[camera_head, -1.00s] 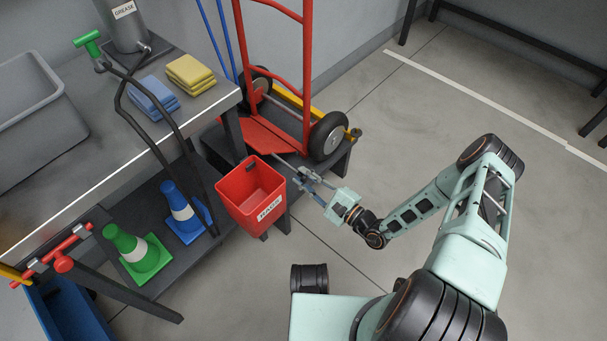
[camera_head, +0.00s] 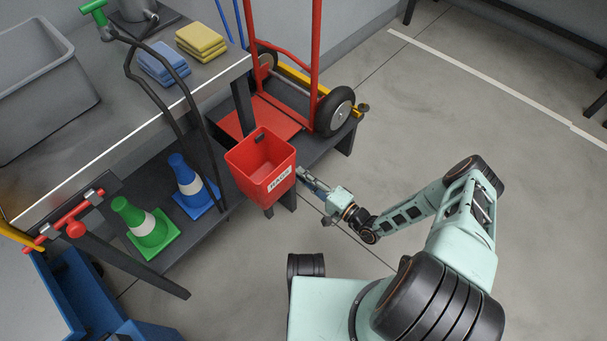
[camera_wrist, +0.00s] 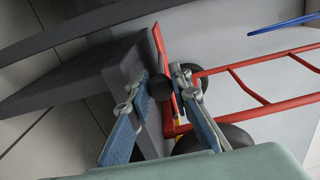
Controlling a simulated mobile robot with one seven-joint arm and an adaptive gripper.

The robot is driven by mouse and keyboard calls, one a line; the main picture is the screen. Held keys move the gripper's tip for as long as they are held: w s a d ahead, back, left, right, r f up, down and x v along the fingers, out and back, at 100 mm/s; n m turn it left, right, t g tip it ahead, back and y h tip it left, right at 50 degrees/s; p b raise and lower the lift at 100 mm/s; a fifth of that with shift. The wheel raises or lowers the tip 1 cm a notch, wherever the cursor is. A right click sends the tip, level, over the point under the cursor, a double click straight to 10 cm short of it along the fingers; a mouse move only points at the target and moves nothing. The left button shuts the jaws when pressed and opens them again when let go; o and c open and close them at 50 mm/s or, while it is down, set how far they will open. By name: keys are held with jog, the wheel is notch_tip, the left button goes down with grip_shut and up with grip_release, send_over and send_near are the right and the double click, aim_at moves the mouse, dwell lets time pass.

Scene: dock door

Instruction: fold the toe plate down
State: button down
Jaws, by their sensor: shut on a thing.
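The red hand truck (camera_head: 315,58) stands on a low dark platform. Its red toe plate (camera_head: 262,117) juts out from the frame's foot and looks about flat over the platform; the red bin hides its near part. In the wrist view the toe plate (camera_wrist: 160,42) shows nearly edge-on, roughly square to the frame, close along the platform. I cannot tell if it touches. My gripper (camera_wrist: 158,88) is shut on a black knob (camera_wrist: 160,87) by the plate's edge. In the head view its fingertips are hidden behind the bin.
The red bin (camera_head: 262,165) hangs close left of my gripper. The low platform (camera_head: 345,133) lies under the truck. A workbench (camera_head: 110,120) with a grey tub (camera_head: 40,85) is at left. A green cone (camera_head: 145,225) and blue cone (camera_head: 190,185) stand below it.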

jog(key=shift+d+f, duration=0.15)
jog(key=shift+f, duration=0.1)
jog(key=c, duration=1.8)
grip_release()
jog(key=shift+r, duration=0.15)
notch_tip(320, 180, up, 10)
jog(key=shift+f, duration=0.1)
